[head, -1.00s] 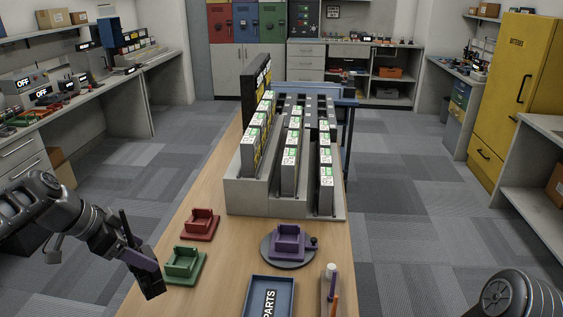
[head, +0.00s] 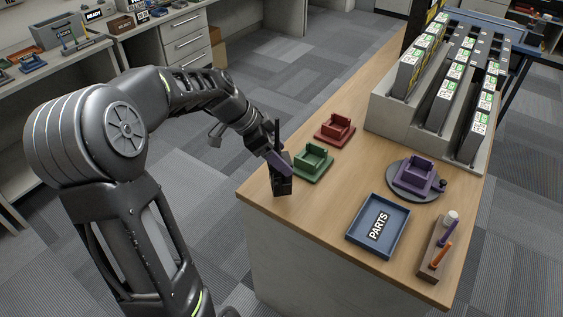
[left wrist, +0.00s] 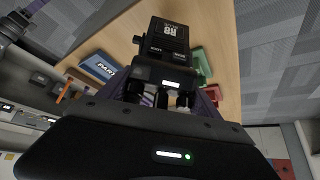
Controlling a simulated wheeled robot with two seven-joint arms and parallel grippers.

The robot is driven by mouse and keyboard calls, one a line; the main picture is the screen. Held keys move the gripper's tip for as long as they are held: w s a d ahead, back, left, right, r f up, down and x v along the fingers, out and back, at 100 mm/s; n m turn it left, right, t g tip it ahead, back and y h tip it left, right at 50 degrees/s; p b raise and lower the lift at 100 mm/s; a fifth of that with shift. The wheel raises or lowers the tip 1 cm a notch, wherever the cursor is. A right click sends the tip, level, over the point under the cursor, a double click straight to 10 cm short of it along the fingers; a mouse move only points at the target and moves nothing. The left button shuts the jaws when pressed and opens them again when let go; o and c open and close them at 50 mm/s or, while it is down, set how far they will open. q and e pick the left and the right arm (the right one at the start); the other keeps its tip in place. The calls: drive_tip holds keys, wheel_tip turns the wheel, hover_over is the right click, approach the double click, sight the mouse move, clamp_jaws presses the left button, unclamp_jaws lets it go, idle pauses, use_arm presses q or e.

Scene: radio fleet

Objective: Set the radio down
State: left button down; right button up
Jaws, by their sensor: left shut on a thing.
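My left gripper (head: 277,160) is shut on a black handheld radio (head: 282,182) with a dark antenna. It holds the radio roughly upright at the left edge of the wooden table (head: 300,222), in front of the green cradle. Whether its base touches the tabletop I cannot tell. In the left wrist view the radio (left wrist: 168,40) shows an "R8" label, and the left gripper's fingers (left wrist: 160,97) close around its near end. A green cradle (head: 313,162), a red cradle (head: 335,129) and a purple cradle (head: 414,176) stand on the table. My right gripper is not in view.
The purple cradle sits on a round grey disc (head: 398,191). A blue PARTS tray (head: 353,236) and a wooden holder with pens (head: 434,258) lie near the front. A grey stepped rack (head: 392,108) stands behind. Bare wood lies between the green cradle and the tray.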

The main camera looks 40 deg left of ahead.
use_arm(q)
drive_tip(key=shift+f, duration=1.85)
drive_tip(key=shift+c, duration=0.6)
unclamp_jaws()
drive_tip(key=shift+f, duration=0.1)
drive_tip(key=v, duration=1.2)
drive_tip(key=shift+b, duration=0.4)
